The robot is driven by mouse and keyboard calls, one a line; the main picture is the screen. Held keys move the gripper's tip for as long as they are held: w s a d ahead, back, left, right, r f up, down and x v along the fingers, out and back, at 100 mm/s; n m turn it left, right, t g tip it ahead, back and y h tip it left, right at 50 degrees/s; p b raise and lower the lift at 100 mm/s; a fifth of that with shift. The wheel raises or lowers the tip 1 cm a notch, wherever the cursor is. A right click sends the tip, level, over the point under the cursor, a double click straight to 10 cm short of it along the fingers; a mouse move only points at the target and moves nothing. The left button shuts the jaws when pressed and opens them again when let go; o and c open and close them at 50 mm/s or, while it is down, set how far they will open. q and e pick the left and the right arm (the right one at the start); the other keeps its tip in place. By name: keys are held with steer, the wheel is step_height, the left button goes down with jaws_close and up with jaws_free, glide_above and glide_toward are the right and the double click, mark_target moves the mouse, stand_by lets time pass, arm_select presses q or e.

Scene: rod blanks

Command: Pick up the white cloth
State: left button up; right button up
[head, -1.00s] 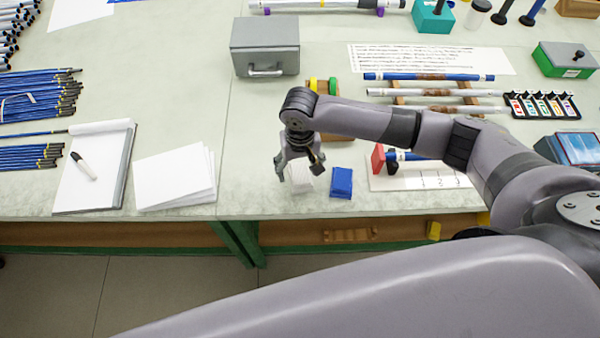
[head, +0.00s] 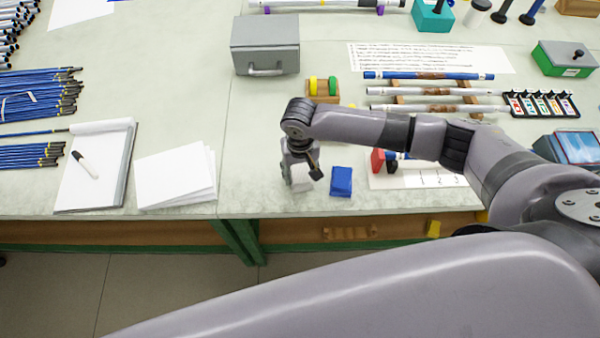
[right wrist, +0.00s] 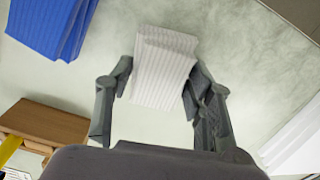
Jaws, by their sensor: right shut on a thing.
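The white cloth (right wrist: 163,72) is a small folded, ribbed stack near the front edge of the bench. In the right wrist view it lies between the two fingers of my right gripper (right wrist: 160,95), which are shut on its sides. In the head view my right gripper (head: 301,182) points down over the bench, and only a bit of the cloth (head: 302,187) shows under it. A folded blue cloth (head: 341,181) lies just to the right, apart from the gripper. My left gripper is not in view.
A stack of white paper (head: 172,178) and a clipboard (head: 68,185) lie to the left. A grey metal box (head: 264,45) stands behind. A white numbered board (head: 418,178) with a red block lies to the right. The bench between box and gripper is mostly clear.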

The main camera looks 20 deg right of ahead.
mark_target(300, 171)
steer(key=c, duration=0.4)
steer(key=shift+o, duration=0.2)
step_height(300, 171, up, 20)
steer(key=b, duration=0.1)
steer(key=shift+b, duration=0.35)
